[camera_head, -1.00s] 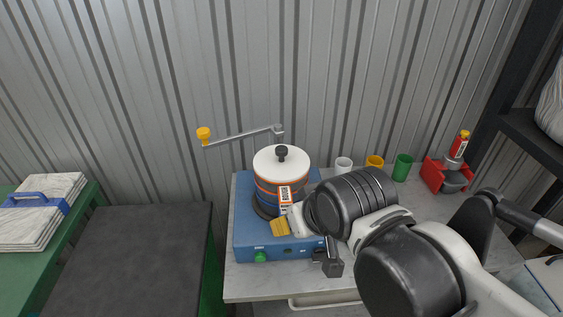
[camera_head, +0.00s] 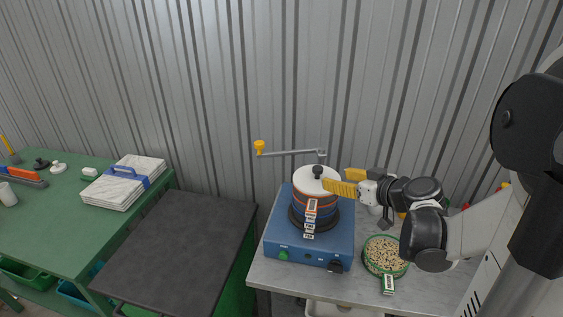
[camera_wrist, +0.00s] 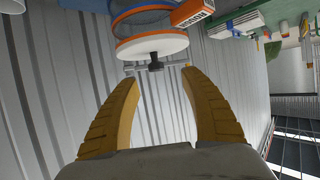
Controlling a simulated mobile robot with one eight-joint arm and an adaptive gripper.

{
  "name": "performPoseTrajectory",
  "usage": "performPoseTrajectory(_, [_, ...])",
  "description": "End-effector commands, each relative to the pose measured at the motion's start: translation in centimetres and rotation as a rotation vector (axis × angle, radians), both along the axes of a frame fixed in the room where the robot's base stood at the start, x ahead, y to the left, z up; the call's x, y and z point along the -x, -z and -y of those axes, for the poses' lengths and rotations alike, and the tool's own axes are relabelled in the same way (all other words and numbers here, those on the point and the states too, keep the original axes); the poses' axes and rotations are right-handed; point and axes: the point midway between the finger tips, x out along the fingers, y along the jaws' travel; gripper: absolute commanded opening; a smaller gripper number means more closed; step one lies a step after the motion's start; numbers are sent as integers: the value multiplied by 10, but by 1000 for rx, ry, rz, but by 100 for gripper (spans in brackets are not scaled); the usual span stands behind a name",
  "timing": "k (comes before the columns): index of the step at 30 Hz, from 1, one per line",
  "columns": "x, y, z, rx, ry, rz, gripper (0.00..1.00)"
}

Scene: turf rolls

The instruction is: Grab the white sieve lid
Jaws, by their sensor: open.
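The white sieve lid (camera_head: 305,181) with a black knob (camera_head: 317,171) sits on the sieve stack (camera_head: 315,206), which has orange bands and stands on the blue shaker (camera_head: 292,235). My gripper (camera_head: 335,178) is open and empty at the right side of the lid, at about knob height. In the wrist view, the lid (camera_wrist: 135,48) shows inverted at the top, its knob (camera_wrist: 155,64) just beyond and between the yellow fingertips (camera_wrist: 161,75). I cannot tell whether a finger touches the lid.
A crank arm with a yellow knob (camera_head: 259,147) extends behind the stack. A green-rimmed sieve of grain (camera_head: 386,256) lies right of the shaker. A dark-topped table (camera_head: 180,245) and a green bench (camera_head: 60,220) with white slabs (camera_head: 122,187) stand left.

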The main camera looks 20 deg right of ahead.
Motion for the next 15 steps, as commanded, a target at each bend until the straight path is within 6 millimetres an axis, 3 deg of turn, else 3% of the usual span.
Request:
performPoseTrajectory(9, [-43, 19, -6, 3, -3, 9, 53])
performPoseTrajectory(15, [-55, 23, -7, 3, -1, 8, 53])
